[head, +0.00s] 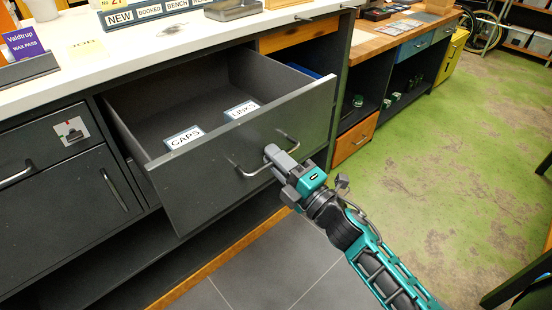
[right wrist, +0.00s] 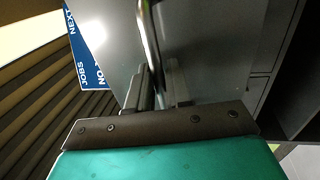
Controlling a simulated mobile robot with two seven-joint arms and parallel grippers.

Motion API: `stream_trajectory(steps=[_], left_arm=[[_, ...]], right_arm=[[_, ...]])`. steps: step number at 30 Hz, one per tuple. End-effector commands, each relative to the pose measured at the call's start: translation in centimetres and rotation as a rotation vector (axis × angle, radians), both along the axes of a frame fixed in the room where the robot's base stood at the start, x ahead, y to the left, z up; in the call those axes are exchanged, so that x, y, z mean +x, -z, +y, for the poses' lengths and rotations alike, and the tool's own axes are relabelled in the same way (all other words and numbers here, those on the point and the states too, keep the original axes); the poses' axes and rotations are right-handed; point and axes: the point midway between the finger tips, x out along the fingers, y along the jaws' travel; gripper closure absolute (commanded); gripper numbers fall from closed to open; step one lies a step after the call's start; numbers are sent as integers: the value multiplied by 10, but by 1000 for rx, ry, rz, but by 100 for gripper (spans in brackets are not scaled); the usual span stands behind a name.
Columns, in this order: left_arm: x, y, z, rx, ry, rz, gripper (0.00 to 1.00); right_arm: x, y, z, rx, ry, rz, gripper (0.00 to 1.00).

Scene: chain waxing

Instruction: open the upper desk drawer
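The upper desk drawer (head: 205,190) is dark grey and stands pulled well out from under the white counter in the head view. Its inside is visible, with two labels reading CAPS (head: 184,137) and LINKS (head: 241,109). A metal bar handle (head: 250,174) is on its front; it also shows in the right wrist view (right wrist: 150,35). My right gripper (head: 277,157) is at the handle, with its fingers (right wrist: 160,88) on either side of the bar and seemingly closed on it. The fingers hide part of the bar. My left gripper is not in view.
The white counter (head: 130,60) holds signs and a metal tray (head: 232,9). Closed dark cabinet fronts (head: 60,215) are at the left. A wooden workbench (head: 390,38) with open shelves stands behind at the right. Green floor (head: 460,160) is clear at the right.

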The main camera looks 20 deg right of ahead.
Motion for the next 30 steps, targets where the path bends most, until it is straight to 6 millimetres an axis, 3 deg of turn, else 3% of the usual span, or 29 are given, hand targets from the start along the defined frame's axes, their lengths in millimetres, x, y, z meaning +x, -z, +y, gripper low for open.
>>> stream_trajectory(steps=[3,14,30], left_arm=[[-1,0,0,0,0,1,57],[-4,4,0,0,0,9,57],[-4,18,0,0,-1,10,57]], right_arm=[[0,0,0,0,0,0,69],[-7,3,-3,0,1,2,69],[-98,22,-35,-1,2,3,69]])
